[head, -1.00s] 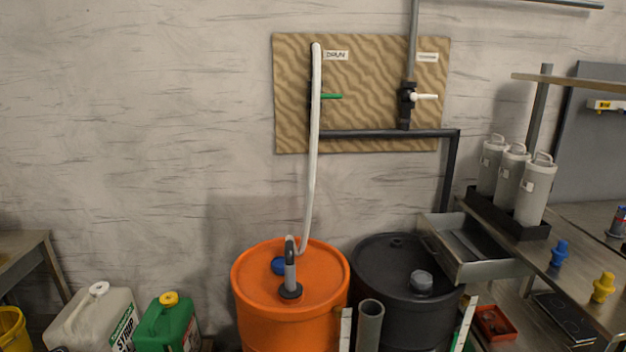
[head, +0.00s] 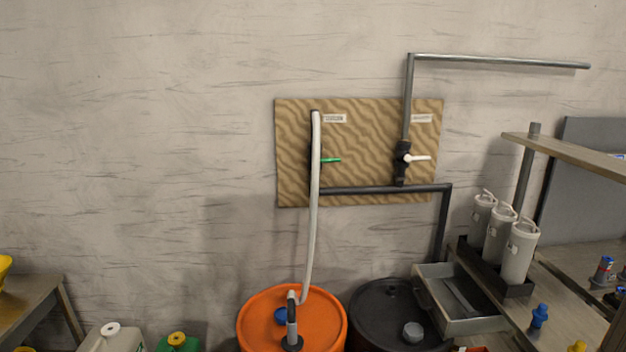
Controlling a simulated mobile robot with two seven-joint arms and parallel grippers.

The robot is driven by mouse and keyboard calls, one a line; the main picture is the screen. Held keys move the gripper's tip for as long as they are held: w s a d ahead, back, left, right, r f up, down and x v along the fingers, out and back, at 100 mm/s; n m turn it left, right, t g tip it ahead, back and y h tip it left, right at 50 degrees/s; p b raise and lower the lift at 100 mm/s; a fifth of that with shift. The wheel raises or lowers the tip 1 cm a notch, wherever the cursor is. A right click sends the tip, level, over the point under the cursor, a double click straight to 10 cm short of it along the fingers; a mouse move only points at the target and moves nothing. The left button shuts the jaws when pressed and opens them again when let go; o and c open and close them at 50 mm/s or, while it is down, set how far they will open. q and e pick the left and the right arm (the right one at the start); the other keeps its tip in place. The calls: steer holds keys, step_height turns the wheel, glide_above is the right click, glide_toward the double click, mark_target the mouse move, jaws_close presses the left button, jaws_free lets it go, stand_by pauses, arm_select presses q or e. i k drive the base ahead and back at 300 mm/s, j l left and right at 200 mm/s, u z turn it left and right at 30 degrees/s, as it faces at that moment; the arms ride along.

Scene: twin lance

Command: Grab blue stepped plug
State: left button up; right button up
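A blue stepped plug (head: 539,318) stands upright on the metal bench at the lower right of the head view. The top of a yellow plug (head: 577,346) shows nearer, cut off by the bottom edge. Neither of my grippers is in view, and nothing touches the blue plug.
A black rack with several grey canisters (head: 518,252) stands behind the blue plug. A metal tray (head: 483,326) lies left of it. An orange drum (head: 262,318) with a hose and a black drum (head: 375,310) stand at the bottom. A shelf (head: 580,155) overhangs the bench.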

mark_target(540, 314)
steer(key=z, duration=1.35)
